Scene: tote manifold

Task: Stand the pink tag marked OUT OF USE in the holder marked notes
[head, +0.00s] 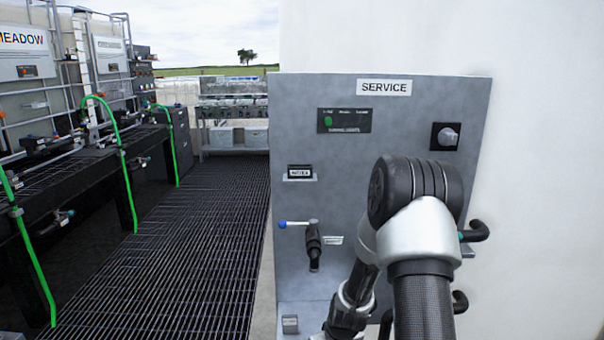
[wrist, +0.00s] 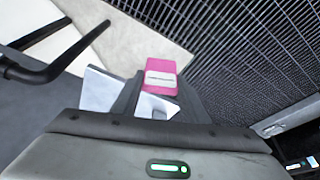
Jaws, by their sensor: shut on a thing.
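The pink tag (wrist: 161,72) shows in the wrist view, with a pale label strip too small to read. My gripper (wrist: 152,98) is shut on the tag, which sticks out beyond the fingertips. Its lower part is hidden between the fingers. The tag is not visible in the head view. The holder marked notes (head: 300,173) is a small dark-fronted holder on the left side of the grey service panel in the head view. It does not clearly show in the wrist view, and the tag is apart from it.
Black bent pipes (head: 476,232) stick out at right. Dark grating (head: 205,235) runs along the left, beside benches with green hoses (head: 124,175).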

